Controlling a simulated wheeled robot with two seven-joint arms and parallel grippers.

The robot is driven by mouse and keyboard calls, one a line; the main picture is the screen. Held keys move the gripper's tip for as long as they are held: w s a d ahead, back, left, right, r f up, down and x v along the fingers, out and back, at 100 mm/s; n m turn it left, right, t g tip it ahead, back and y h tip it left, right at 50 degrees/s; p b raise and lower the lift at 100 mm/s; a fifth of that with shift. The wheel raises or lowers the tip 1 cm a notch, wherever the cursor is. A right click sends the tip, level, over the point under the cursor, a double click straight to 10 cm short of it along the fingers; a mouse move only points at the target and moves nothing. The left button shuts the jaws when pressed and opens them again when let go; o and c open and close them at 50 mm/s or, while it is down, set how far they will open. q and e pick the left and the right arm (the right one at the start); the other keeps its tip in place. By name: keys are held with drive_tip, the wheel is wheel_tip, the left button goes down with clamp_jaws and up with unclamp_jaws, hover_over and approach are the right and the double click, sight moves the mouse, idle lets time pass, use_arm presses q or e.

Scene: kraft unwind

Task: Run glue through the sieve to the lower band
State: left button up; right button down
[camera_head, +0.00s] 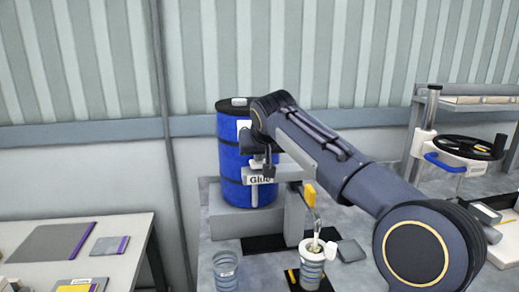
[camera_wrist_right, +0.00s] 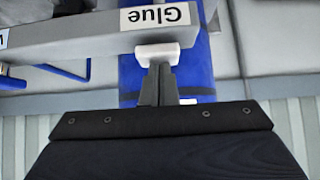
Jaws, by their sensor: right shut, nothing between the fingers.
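A blue drum (camera_head: 231,160) with a black lid stands on a grey stand behind a bar labelled "Glue" (camera_head: 261,180). My right gripper (camera_head: 262,162) is at that bar, in front of the drum. In the right wrist view its shut, empty fingers (camera_wrist_right: 158,72) point at a white block (camera_wrist_right: 157,53) under the bar; contact is unclear. A yellow tap handle (camera_head: 309,194) sits above a ringed cup (camera_head: 312,272) with a sieve-like top (camera_head: 313,251). A pale strand hangs from the spout to the cup; the level inside is hidden. My left gripper is out of view.
A second ringed cup (camera_head: 226,272) stands to the left, and a dark grey block (camera_head: 350,250) lies right of the sieve cup. A side table (camera_head: 120,235) with flat panels is at left. A handwheel (camera_head: 470,147) stands at right.

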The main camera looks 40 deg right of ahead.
sight(260, 164)
drive_tip(key=shift+f, duration=0.4)
wheel_tip(260, 164, up, 5)
drive_tip(key=p, duration=0.4)
drive_tip(key=shift+p, duration=0.35)
drive_tip(key=v, duration=1)
drive_tip(key=shift+b, duration=0.4)
drive_tip(key=shift+f, duration=0.15)
